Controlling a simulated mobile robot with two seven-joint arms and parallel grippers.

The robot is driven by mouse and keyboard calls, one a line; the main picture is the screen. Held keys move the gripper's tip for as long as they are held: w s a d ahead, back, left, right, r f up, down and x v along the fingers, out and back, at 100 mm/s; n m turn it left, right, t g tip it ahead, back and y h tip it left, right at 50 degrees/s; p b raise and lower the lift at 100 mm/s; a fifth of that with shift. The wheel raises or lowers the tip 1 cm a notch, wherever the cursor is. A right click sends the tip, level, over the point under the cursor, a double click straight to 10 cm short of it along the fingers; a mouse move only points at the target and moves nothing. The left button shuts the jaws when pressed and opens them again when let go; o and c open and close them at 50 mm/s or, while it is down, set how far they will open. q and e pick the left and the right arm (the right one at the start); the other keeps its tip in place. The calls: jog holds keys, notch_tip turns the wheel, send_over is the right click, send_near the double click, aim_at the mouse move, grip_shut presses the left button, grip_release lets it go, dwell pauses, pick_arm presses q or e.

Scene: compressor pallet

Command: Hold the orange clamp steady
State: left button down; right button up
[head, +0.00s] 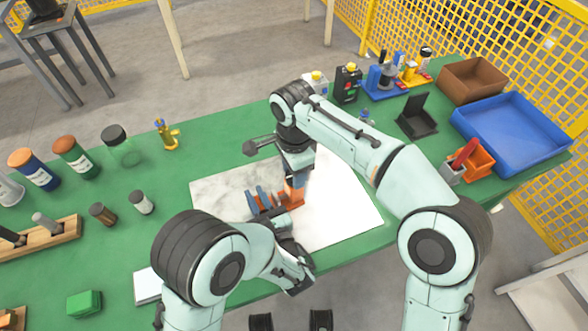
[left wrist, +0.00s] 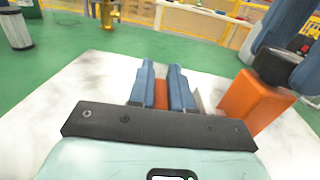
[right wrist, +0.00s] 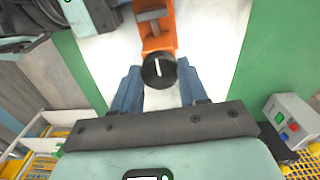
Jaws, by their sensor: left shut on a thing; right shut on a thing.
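The orange clamp (head: 294,194) stands on the white marbled sheet in the middle of the table. In the left wrist view its orange body (left wrist: 255,102) is at the right. My left gripper (head: 264,202) is shut on an orange part of the clamp (left wrist: 161,95), visible between its blue fingers. My right gripper (head: 294,170) comes from above and is shut on the clamp's black knob (right wrist: 158,71), which has a white mark. In the right wrist view the clamp's orange frame (right wrist: 157,32) and grey bar lie beyond the knob. The finger contact is partly hidden.
The white sheet (head: 345,205) lies on the green table (head: 215,145). Bottles and jars stand at the left, near a wooden rack (head: 45,238). A blue tray (head: 512,132), a brown bin (head: 472,80) and an orange holder (head: 478,160) are at the right.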

jog(key=n, duration=1.3)
jog(key=shift+n, duration=0.3)
jog(key=n, duration=0.3)
jog(key=shift+n, duration=0.3)
jog(key=n, duration=0.4)
jog(key=shift+n, duration=0.3)
jog(key=n, duration=0.9)
jog(key=shift+n, duration=1.9)
